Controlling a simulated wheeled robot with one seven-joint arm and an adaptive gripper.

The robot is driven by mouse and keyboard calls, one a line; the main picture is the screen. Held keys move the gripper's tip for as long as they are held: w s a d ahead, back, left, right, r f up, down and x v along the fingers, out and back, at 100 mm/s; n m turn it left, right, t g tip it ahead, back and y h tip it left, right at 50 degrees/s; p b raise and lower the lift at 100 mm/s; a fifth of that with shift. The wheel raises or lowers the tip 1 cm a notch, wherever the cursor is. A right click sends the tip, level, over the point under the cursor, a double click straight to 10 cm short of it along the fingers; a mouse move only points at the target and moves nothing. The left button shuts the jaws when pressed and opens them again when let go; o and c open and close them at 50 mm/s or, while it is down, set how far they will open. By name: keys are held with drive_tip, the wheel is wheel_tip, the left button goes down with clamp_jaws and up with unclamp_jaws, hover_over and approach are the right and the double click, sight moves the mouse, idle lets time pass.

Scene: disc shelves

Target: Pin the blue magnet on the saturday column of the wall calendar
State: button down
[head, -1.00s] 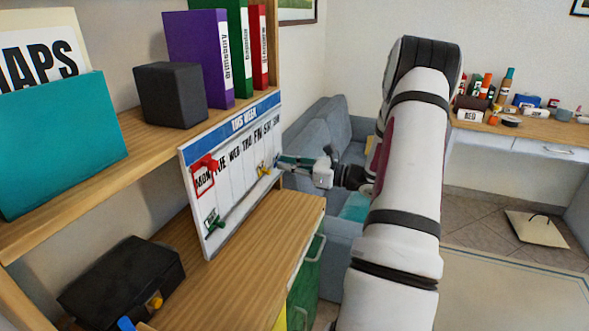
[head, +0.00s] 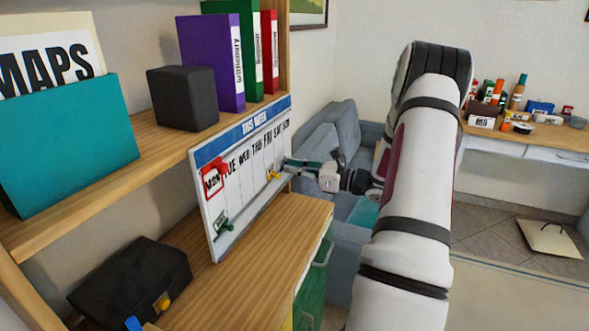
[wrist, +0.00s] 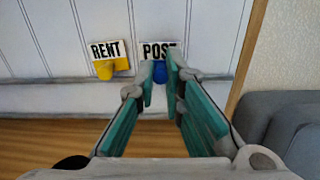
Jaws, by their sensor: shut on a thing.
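The wall calendar (head: 240,195) is a white board with a blue "THIS WEEK" header and day columns, seen at a slant in the head view. Its columns also show in the wrist view (wrist: 70,35). The blue magnet (wrist: 159,72) sits between my fingertips, at the lower edge of a white "POST" card (wrist: 154,49) partly hidden by the fingers. My gripper (wrist: 161,72) is shut on the blue magnet, close to the board. In the head view my gripper (head: 290,166) is at the board's right end, and the blue magnet cannot be made out.
A yellow magnet (wrist: 104,70) with a "RENT" card (wrist: 106,50) is just left of my fingers. A red magnet (head: 214,168) and a green magnet (head: 223,223) are at the board's left. A wooden cabinet top (head: 250,250) lies below, a grey sofa (head: 345,130) beyond.

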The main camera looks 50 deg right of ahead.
drive_tip(key=shift+w+a, duration=0.2)
drive_tip(key=shift+w, duration=0.35)
idle(0.4)
drive_tip(key=c, duration=1.6)
unclamp_jaws()
drive_tip(key=shift+s+d, duration=0.1)
drive_tip(key=shift+s, duration=0.05)
drive_tip(key=v, duration=1.1)
drive_tip(key=shift+s, duration=0.35)
drive_tip(key=shift+d, duration=0.15)
